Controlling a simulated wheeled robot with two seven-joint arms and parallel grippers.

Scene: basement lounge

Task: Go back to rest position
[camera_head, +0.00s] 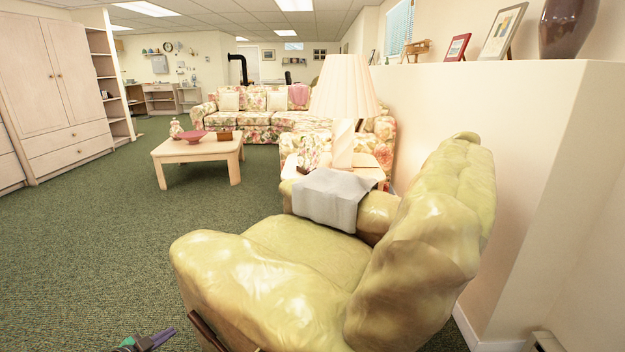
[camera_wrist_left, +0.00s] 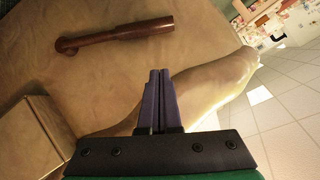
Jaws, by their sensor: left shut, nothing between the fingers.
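My left gripper (camera_head: 165,335) shows at the bottom left of the head view, with purple fingers, low beside the green armchair (camera_head: 290,290). In the left wrist view its two purple fingers (camera_wrist_left: 161,72) are pressed together with nothing between them. They point toward the chair's side, and I cannot tell that they touch it. My right gripper is not in view.
A brown lever (camera_wrist_left: 115,36) is on the armchair's side. A grey cloth (camera_head: 330,197) hangs over its far arm. A lamp (camera_head: 345,95), coffee table (camera_head: 190,152) and floral sofa (camera_head: 255,118) stand beyond. Green carpet (camera_head: 90,240) on the left is clear.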

